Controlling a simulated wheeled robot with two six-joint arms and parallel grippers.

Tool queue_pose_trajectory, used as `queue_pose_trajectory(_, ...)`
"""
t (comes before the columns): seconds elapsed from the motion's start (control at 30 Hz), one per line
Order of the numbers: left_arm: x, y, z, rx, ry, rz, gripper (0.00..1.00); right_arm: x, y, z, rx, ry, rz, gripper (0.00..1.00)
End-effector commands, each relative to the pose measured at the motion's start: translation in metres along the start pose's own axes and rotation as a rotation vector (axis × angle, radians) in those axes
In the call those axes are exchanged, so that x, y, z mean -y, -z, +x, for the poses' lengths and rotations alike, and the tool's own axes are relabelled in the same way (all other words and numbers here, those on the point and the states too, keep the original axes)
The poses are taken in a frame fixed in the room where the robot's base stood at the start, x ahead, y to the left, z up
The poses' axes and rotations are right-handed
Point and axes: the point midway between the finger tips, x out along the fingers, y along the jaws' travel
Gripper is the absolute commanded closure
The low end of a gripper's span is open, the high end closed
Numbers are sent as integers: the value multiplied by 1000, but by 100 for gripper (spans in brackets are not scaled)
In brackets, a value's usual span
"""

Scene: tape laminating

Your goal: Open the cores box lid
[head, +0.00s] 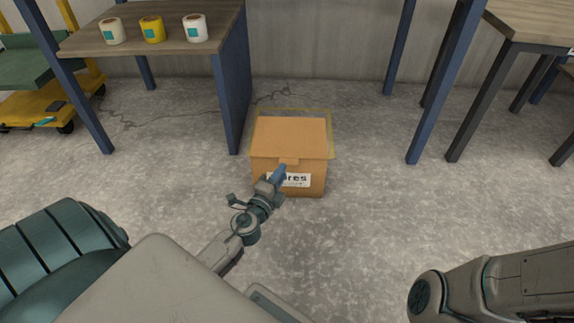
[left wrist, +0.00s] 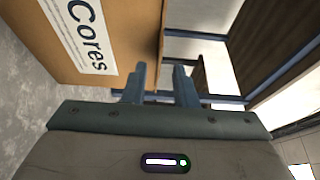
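The cores box (head: 262,172) is a brown cardboard box on the floor with a white "Cores" label on its front. Its lid (head: 290,136) lies flat and closed, with a small tab (head: 289,161) hanging over the front edge. My left gripper (head: 280,172) is at the box front, just below the tab, and covers part of the label. In the left wrist view, the two fingers (left wrist: 160,82) stand apart beside the box (left wrist: 125,40), whose edge reaches up to the gap between them. I cannot tell whether they touch it. My right gripper is out of view.
A thin yellow outline (head: 331,125) shows around the back of the box. A table (head: 150,38) at back left holds three tape rolls (head: 152,29). Blue table legs (head: 232,105) stand left of the box, others (head: 432,95) to the right. The floor around the box is clear.

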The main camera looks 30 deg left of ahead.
Motion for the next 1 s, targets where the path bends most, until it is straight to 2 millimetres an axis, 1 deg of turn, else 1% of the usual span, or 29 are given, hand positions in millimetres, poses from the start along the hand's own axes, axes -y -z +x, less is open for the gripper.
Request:
queue_pose_trajectory(0.03,1,0,10,1,2,-1,75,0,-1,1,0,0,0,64)
queue_pose_trajectory(0.1,1,0,20,0,1,-1,75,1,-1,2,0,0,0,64)
queue_pose_trajectory(0.2,0,0,32,0,0,0,75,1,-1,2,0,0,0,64)
queue_pose_trajectory(0.3,0,0,39,0,0,-1,75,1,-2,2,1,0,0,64)
queue_pose_trajectory(0.63,0,0,43,0,-1,0,75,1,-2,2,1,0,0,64)
queue_pose_trajectory(0.67,0,0,43,0,-1,0,76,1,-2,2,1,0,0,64)
queue_pose_trajectory(0.7,0,0,43,0,-1,0,84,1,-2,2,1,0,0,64)
queue_pose_trajectory(0.77,0,0,42,0,-1,0,96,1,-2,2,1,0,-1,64)
queue_pose_trajectory(0.8,0,0,42,0,-1,0,100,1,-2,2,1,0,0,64)
queue_pose_trajectory(1.0,-1,0,42,0,-1,0,100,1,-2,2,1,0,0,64)
